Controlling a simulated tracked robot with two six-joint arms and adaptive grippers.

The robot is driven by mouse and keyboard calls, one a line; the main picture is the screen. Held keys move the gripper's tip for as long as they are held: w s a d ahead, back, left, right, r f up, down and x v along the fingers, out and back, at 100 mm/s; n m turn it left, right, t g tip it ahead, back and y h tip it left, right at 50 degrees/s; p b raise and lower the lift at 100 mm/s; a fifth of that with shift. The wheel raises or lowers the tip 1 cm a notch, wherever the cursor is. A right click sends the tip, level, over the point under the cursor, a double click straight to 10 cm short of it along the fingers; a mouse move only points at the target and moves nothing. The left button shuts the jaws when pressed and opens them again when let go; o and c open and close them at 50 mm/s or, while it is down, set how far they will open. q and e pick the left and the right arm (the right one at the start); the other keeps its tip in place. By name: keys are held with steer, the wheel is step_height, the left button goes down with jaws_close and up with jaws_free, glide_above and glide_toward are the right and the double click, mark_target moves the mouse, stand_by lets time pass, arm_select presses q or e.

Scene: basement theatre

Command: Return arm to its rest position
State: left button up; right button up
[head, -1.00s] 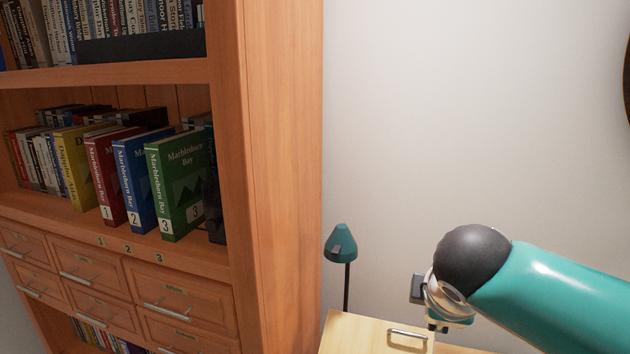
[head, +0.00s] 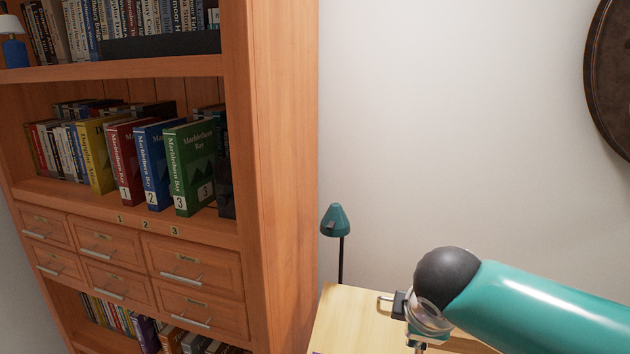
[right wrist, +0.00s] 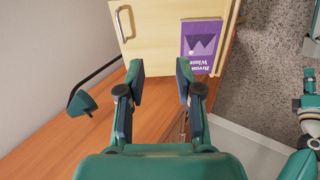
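My right arm (head: 530,300) comes in from the right in the head view, teal with a black rounded joint (head: 449,278). The fingers point toward a pale wooden top (right wrist: 160,40) with a metal handle. I cannot tell how far above it they are.
A tall bookcase (head: 282,180) stands at the left, with red, blue and green numbered books (head: 190,165) on its shelf. A teal lamp (head: 336,220) stands beside the pale furniture. A purple book (right wrist: 201,45) lies on the pale top.

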steer(key=s+a+f+m+g+y+b, duration=0.1)
steer(key=s+a+f+m+g+b, duration=0.1)
steer(key=f, duration=0.9)
steer(key=s+a+f+m+g+y+b, duration=0.1)
steer(key=s+a+f+m+y, duration=0.1)
steer(key=f, duration=1)
steer(key=s+a+f+m+g+y+b, duration=0.1)
steer(key=s+a+f+m+g+b, duration=0.1)
steer(key=f, duration=0.9)
steer(key=s+d+f+m+g+y+b, duration=0.1)
steer(key=s+f+m+b, duration=0.1)
steer(key=s+f+m, duration=0.5)
steer(key=s+d+f+m+y+b, duration=0.1)
steer(key=s+f+m+b, duration=0.25)
steer(key=s+f, duration=0.8)
steer(key=w+r+p, duration=0.1)
steer(key=r+p, duration=0.7)
steer(key=p, duration=0.1)
steer(key=w+r+p, duration=0.2)
steer(key=r+p, duration=0.6)
steer(key=p, duration=0.2)
steer(key=shift+w+r, duration=0.15)
steer(key=shift+w, duration=0.15)
